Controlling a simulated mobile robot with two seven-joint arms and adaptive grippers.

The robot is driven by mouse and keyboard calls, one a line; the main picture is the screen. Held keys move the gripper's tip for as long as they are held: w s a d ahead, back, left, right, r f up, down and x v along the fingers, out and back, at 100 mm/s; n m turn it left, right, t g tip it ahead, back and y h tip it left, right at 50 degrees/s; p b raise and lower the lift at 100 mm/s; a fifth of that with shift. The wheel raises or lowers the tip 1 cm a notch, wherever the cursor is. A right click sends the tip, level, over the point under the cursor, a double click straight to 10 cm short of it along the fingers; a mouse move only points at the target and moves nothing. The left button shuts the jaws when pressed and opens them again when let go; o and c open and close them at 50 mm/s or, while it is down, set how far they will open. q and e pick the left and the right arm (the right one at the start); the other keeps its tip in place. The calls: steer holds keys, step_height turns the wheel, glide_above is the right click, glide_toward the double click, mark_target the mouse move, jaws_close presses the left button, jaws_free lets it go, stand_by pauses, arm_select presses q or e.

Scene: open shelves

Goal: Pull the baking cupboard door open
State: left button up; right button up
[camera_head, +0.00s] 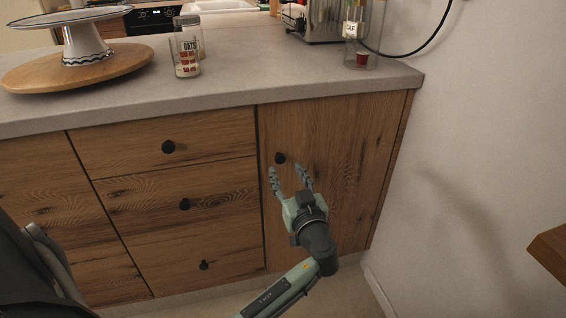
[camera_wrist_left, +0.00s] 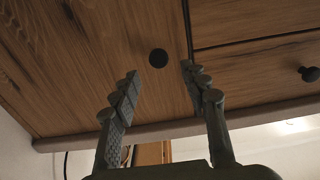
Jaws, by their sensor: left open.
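The baking cupboard door (camera_head: 340,140) is the wooden panel at the right end of the counter, and it looks shut. Its round black knob (camera_head: 280,158) sits near the door's upper left corner. My left gripper (camera_head: 289,169) is open in front of the door, its fingertips just below and around the knob in the head view. In the left wrist view the knob (camera_wrist_left: 158,58) shows just past the gap between the open fingertips (camera_wrist_left: 160,72). I cannot tell whether they touch it. The door (camera_wrist_left: 90,70) fills the left of that view. My right gripper is not in view.
Several drawers (camera_head: 185,150) with black knobs adjoin the door's left side. The grey countertop (camera_head: 240,80) overhangs above, holding an oats jar (camera_head: 187,58) and a cake stand (camera_head: 88,42). A white wall (camera_head: 480,130) stands close on the right. A wooden corner (camera_head: 550,252) juts in at far right.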

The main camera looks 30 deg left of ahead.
mark_target(281, 160)
arm_select(q)
steer(key=shift+p+x, duration=0.35)
steer(key=shift+x, duration=2)
steer(key=shift+w, duration=0.1)
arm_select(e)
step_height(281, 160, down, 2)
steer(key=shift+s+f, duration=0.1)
arm_select(q)
jaws_close()
